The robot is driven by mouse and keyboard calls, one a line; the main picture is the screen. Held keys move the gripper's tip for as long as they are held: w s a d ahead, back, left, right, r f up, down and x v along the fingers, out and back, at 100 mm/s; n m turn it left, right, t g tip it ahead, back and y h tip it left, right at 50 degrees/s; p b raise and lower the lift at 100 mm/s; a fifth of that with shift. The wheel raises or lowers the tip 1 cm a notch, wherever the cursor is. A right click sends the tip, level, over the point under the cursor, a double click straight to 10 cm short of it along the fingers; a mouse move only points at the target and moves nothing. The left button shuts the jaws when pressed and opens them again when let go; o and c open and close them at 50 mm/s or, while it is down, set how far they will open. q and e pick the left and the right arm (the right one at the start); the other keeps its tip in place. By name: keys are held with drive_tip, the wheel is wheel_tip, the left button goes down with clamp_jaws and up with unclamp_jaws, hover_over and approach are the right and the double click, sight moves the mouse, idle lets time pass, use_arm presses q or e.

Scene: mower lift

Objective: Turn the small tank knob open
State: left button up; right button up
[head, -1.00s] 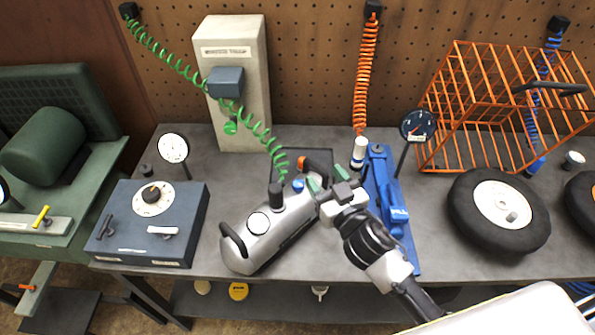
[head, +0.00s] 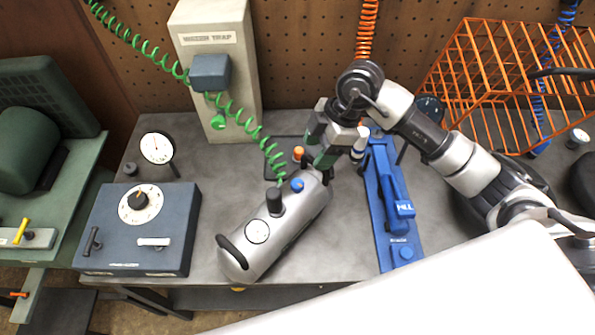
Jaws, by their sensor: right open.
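The silver tank (head: 292,222) lies on its side on the grey workbench, slanting from lower left to upper right. A small blue knob (head: 297,185) is on its top near the far end, beside a taller black cap (head: 274,203). An orange-topped fitting (head: 298,153) shows just behind the tank. My right gripper (head: 322,158) is open and empty, with green finger pads, above and beyond the tank's far end. It is apart from the blue knob, to its upper right. The gripper partly hides the area behind the tank. My left gripper is not in view.
A blue-grey box (head: 185,225) with a dial stands left of the tank. A blue jack (head: 384,205) lies to the right. An orange wire cage (head: 500,75) stands at the back right.

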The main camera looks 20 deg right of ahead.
sight(299, 182)
drive_tip(key=p+x, duration=0.2)
drive_tip(key=x, duration=0.8)
drive_tip(key=shift+s+f+p, duration=0.2)
drive_tip(key=shift+f+p, duration=0.1)
drive_tip(key=shift+f, duration=0.05)
drive_tip(key=c, duration=0.9)
drive_tip(key=shift+c, duration=0.2)
